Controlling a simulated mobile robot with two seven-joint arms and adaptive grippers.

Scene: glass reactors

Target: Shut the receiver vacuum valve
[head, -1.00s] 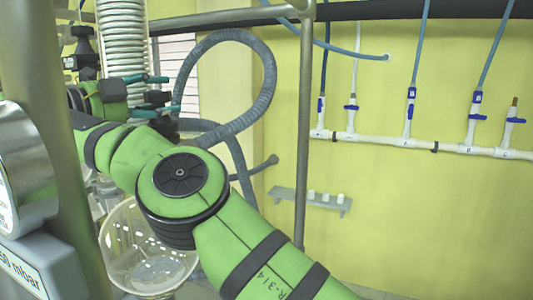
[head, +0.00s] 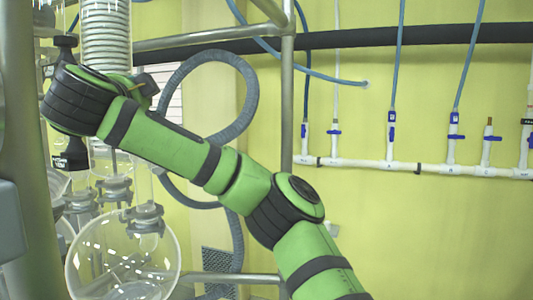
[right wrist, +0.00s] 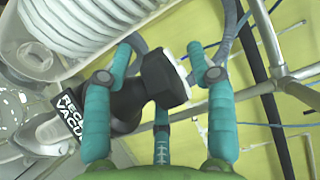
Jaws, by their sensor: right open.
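The receiver vacuum valve (right wrist: 165,80) has a black knob on a black body. The fingers are open, one on each side of the knob, with gaps visible on both sides. A black label (right wrist: 62,122) with white letters, partly cut off, reads like "RECEIVER VACUUM". In the head view my right arm reaches to the upper left, and its links hide the gripper's fingers. Which black part there is this valve I cannot tell. My left gripper is not in view.
A round glass vessel (head: 125,265) hangs below my right arm. A glass coil column (head: 105,35) stands at upper left. A grey hose (head: 250,100) loops behind the arm. A metal post (head: 287,90) and a white wall pipe with valves (head: 400,165) are to the right.

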